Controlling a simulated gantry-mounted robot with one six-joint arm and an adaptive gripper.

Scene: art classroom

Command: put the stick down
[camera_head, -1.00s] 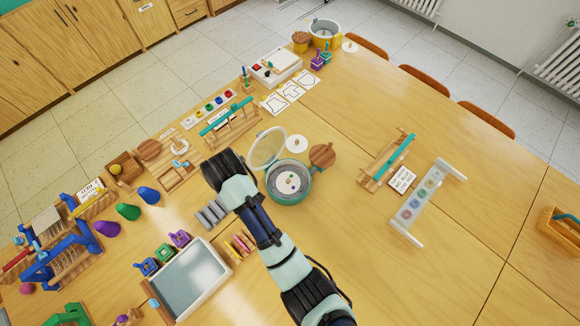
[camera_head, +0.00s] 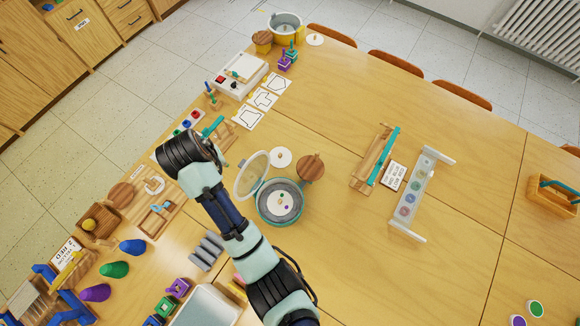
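My gripper (camera_head: 178,152) is at the end of my arm, over the left edge of the table. Its fingers are hidden behind the dark wrist, so I cannot see whether they hold anything. A teal stick (camera_head: 213,127) shows in part just beyond the wrist, by a wooden rack (camera_head: 226,140) that my arm mostly covers. I cannot tell whether this stick rests on the rack or is held. Another teal stick (camera_head: 385,156) lies along a second wooden rack (camera_head: 368,163) right of centre, far from my gripper.
A teal pot (camera_head: 263,212) with its lid raised stands right of my arm. A wooden round (camera_head: 311,167), a clear-panelled stand (camera_head: 418,193) and white shape cards (camera_head: 262,99) are nearby.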

